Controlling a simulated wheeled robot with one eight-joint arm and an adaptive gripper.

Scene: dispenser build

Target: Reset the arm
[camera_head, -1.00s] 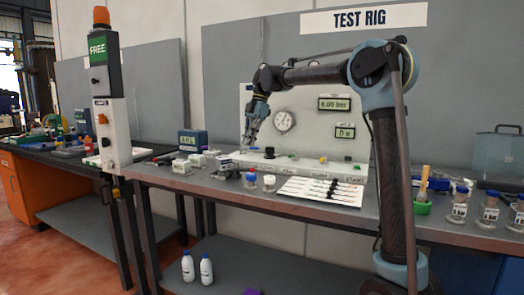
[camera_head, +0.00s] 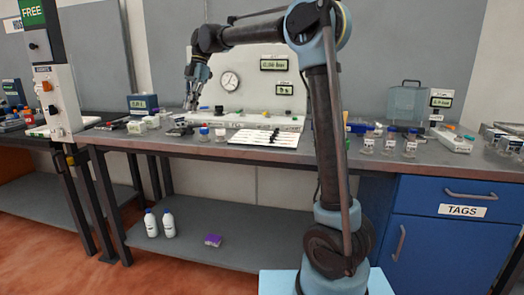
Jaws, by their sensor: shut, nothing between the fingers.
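My arm stands at the right of centre, bent at its elbow, with its forearm reaching left over the bench. My gripper (camera_head: 191,104) hangs fingers down at the forearm's end, left of the round gauge (camera_head: 230,81). Its fingers look closed and nothing shows between them. The fingertips are small in this view. They show in front of the test rig's light panel, near the back of the workbench (camera_head: 290,157).
Small bottles and parts, including a blue-capped jar (camera_head: 204,134), stand below the gripper. A white card (camera_head: 264,137) lies on the bench. Jars (camera_head: 389,144) stand right of my arm. Two white bottles (camera_head: 168,223) and a purple block (camera_head: 213,240) are on the lower shelf.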

